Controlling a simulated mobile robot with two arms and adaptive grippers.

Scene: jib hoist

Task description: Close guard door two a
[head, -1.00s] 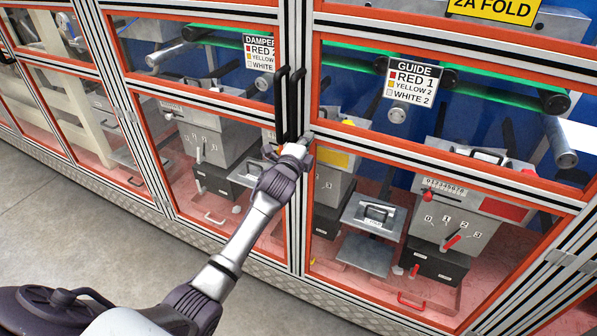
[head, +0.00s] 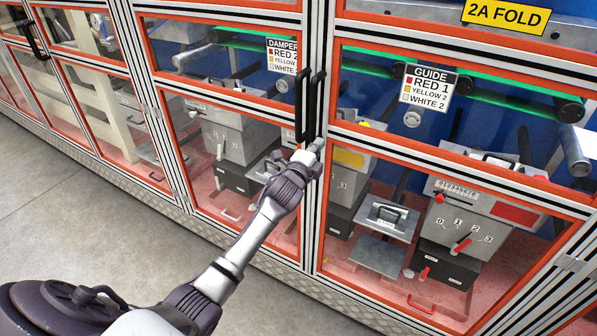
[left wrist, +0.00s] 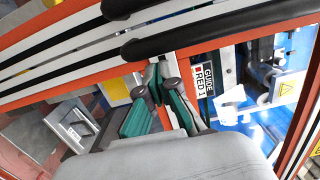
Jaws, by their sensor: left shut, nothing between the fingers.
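The 2A FOLD sign (head: 506,15) is above an orange-framed clear guard door (head: 450,157) on the right. This door looks flush with its neighbour, the orange-framed door on the left (head: 225,93). Two black upright handles, a left one (head: 300,106) and a right one (head: 317,104), stand side by side where the doors meet. My left gripper (head: 316,149) is shut and empty, just below the handles at the seam. In the left wrist view its fingertips (left wrist: 160,76) are close to the black handle (left wrist: 210,27); contact cannot be told. My right gripper is out of view.
Behind the clear panels are grey machine boxes (head: 465,222), rollers and the GUIDE label (head: 428,87). Another black handle (head: 36,40) is on a door at far left. The grey floor (head: 80,215) in front of the doors is clear.

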